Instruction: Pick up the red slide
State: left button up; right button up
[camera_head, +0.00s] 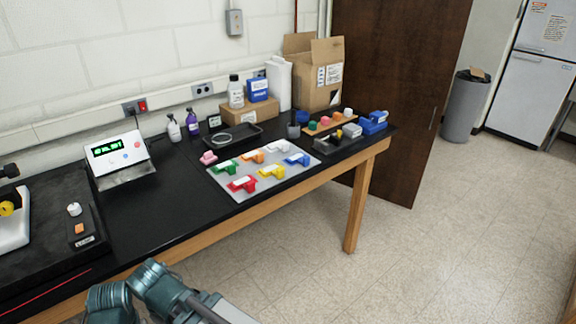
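The red slide (241,185) is a small red block with a pale label, at the front left of a light grey board (238,197) on the black bench. Beside it on the board are a yellow slide (272,172), a green slide (223,169), an orange one (253,156), a white one (278,147) and a blue one (298,159). Nothing covers the red slide. Teal and grey links of my arm show at the bottom edge, well in front of the bench. No gripper fingers are in view.
A black tray (234,137), bottles (193,124) and cardboard boxes (313,75) stand behind. A display device (118,157) stands left, with bare black bench between it and the board. The floor (440,230) at right is clear.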

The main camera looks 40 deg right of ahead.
aim_at(245, 182)
jog(key=l+z, duration=0.15)
jog(key=z, duration=1.5)
jog(key=i+l, duration=0.2)
jog(key=i, duration=0.15)
jog(key=i+l, duration=0.2)
jog(key=i, duration=0.15)
